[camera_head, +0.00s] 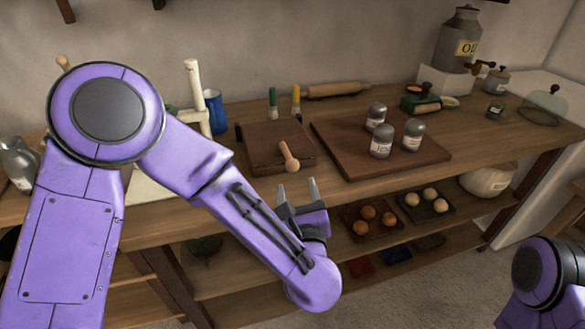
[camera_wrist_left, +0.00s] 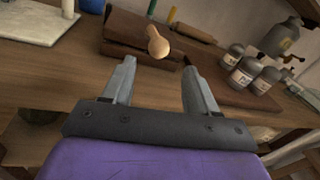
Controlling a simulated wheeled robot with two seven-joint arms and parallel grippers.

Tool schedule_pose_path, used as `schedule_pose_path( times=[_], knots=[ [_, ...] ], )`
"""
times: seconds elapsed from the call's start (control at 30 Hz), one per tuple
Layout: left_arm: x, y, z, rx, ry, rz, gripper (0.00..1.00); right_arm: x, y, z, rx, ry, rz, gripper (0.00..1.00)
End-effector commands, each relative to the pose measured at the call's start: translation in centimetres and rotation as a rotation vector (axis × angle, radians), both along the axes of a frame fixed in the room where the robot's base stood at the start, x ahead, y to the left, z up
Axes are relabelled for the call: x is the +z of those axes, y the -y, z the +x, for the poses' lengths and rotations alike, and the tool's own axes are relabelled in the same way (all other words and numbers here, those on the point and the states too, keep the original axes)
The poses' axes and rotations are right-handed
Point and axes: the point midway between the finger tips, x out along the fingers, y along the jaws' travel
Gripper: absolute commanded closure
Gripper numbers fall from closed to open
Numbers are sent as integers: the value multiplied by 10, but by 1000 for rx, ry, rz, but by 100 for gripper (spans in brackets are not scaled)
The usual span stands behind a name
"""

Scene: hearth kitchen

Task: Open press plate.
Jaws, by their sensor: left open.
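The press is a dark wooden block with a flat top plate (camera_head: 268,139) on the counter. A pale wooden handle with a round knob (camera_head: 289,157) sticks out from its front edge. The plate appears to lie flat on its base. My left gripper (camera_head: 297,187) is open and empty, just in front of and below the knob, and apart from it. In the left wrist view the knob (camera_wrist_left: 157,43) shows ahead, between and beyond the two fingertips (camera_wrist_left: 159,68). The plate (camera_wrist_left: 128,27) lies behind it. My right gripper is out of view.
A dark board (camera_head: 345,155) with several labelled jars (camera_head: 381,141) stands right of the press. Behind are two small bottles (camera_head: 273,102) and a rolling pin (camera_head: 336,90). A blue mug (camera_head: 214,112) stands to the left. A lower shelf holds egg trays (camera_head: 372,222).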

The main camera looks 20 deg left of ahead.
Motion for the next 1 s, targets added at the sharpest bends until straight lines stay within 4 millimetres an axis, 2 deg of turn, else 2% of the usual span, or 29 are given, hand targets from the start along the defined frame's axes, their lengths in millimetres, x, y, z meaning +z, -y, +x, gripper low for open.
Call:
schedule_pose_path(
  times=[0.2,0.4,0.53,0.77,0.8,0.97,1.0],
  knots=[
    [3,-20,44,4,-3,3,42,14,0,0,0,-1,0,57],
    [1,-34,77,2,-5,6,42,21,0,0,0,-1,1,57],
    [0,-37,86,0,-5,8,42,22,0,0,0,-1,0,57],
    [-1,-38,87,-2,-6,8,42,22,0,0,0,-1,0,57],
    [-1,-38,87,-1,-6,9,48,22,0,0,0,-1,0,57],
    [-1,-38,87,-1,-6,9,100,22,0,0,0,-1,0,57],
    [-1,-37,87,-1,-6,9,100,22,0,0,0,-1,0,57]
  ],
)
